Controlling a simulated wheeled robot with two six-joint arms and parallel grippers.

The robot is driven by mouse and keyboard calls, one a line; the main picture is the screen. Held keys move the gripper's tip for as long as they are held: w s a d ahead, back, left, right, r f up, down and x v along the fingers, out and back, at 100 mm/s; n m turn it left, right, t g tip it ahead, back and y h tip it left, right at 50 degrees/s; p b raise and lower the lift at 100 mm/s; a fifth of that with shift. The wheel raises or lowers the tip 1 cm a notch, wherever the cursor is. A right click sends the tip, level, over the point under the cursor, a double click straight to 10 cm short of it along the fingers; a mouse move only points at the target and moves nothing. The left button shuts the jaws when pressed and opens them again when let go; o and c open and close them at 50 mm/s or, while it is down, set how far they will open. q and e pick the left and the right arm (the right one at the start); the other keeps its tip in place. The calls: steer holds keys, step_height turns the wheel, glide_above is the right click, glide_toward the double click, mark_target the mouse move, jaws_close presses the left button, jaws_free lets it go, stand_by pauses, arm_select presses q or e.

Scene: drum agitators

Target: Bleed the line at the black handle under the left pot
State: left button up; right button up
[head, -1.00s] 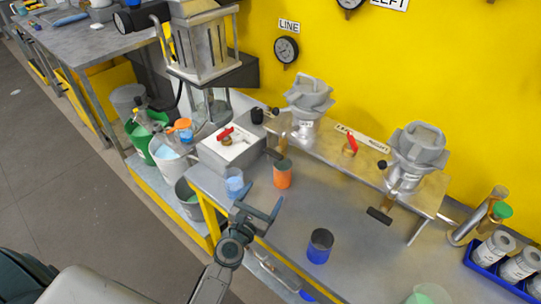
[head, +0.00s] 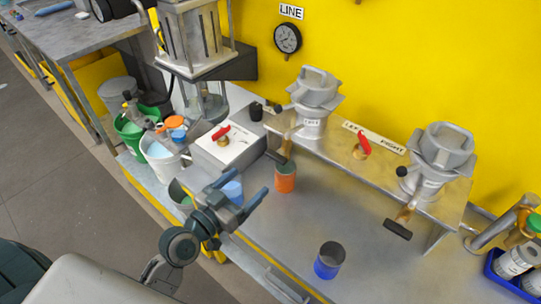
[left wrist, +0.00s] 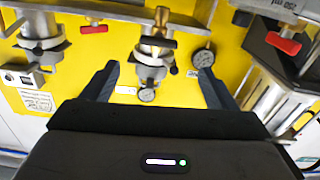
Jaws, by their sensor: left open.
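The left pot (head: 314,108) is a silver vessel on the raised metal shelf. Its black handle (head: 277,157) sits on a brass stem under the pot, just above an orange cup (head: 285,180). My left gripper (head: 249,184) is open and empty, in front of and to the left of that cup, apart from the handle. In the left wrist view, which looks upside down, the left pot (left wrist: 152,72) and its black handle (left wrist: 158,43) show between the open fingers, beyond them. My right gripper is in neither view.
The right pot (head: 441,150) has its own black handle (head: 397,230). A red-handled valve (head: 362,147) stands between the pots, and another (head: 221,134) on the grey box. A dark blue cup (head: 328,261) stands on the bench front.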

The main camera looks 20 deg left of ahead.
mark_target(273, 159)
arm_select(q)
steer(key=shift+m, duration=0.5)
steer(key=p+x, duration=0.1)
steer(key=x, duration=0.4)
steer(key=p+x, duration=0.2)
steer(key=x, duration=0.2)
steer(key=shift+w+d+r, duration=0.15)
steer(key=shift+w+r, duration=0.05)
steer(key=shift+w, duration=0.1)
steer(key=shift+w+d+f, duration=0.1)
steer(key=shift+w+d, duration=0.1)
steer(key=shift+w, duration=0.25)
steer(key=c, duration=1)
